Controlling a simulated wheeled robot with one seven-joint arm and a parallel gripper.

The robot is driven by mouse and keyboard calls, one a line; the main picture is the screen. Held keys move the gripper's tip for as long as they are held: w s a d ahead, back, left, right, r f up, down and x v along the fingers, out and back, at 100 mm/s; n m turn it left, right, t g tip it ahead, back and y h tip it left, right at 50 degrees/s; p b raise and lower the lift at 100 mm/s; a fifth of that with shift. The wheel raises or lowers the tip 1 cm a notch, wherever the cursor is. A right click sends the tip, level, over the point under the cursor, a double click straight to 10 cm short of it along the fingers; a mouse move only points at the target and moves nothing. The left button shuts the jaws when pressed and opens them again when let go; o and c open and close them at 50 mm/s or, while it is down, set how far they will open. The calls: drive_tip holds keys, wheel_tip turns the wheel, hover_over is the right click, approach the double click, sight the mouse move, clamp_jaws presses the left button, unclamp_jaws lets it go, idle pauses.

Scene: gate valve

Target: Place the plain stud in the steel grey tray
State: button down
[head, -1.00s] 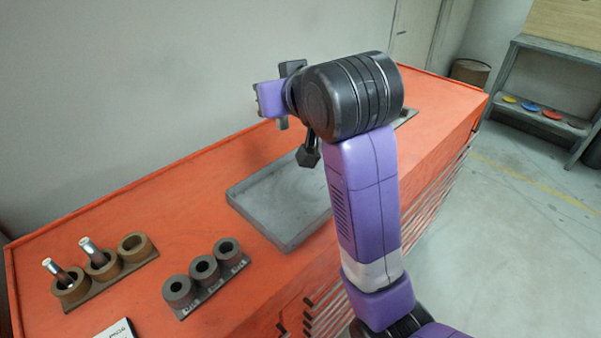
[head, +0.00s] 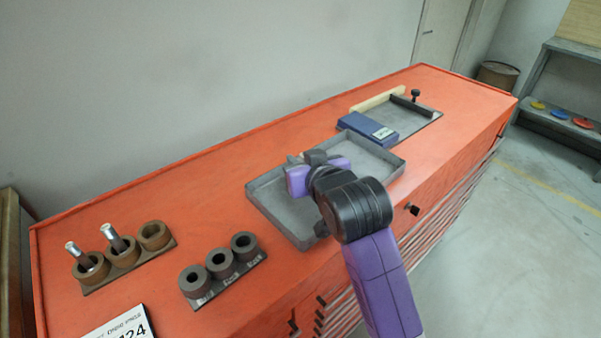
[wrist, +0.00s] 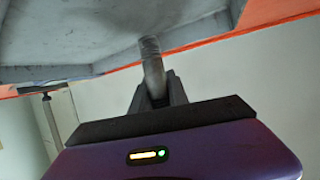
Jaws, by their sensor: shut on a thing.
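The steel grey tray (head: 274,208) lies on the orange bench top, in the middle of the head view. My gripper (head: 310,166) is over the tray, and my wrist and arm cover part of it. In the wrist view my gripper (wrist: 156,92) is shut on a slim grey metal stud (wrist: 152,66). The stud's free end points at the grey tray surface (wrist: 75,30); I cannot tell whether it touches. The stud is hidden in the head view.
A brown holder block (head: 122,254) with two studs in it and one empty cup stands at left. A dark holder block (head: 220,264) with three empty cups is nearer the tray. A blue box (head: 368,127) sits behind the tray, beside a second shallow tray (head: 425,111).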

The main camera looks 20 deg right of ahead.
drive_tip(key=shift+f, duration=1.75)
drive_tip(key=shift+f, duration=0.2)
drive_tip(key=c, duration=1.3)
unclamp_jaws()
drive_tip(key=shift+r, duration=0.1)
drive_tip(key=shift+r, duration=0.15)
drive_tip(key=v, duration=1.2)
drive_tip(key=shift+d, duration=0.1)
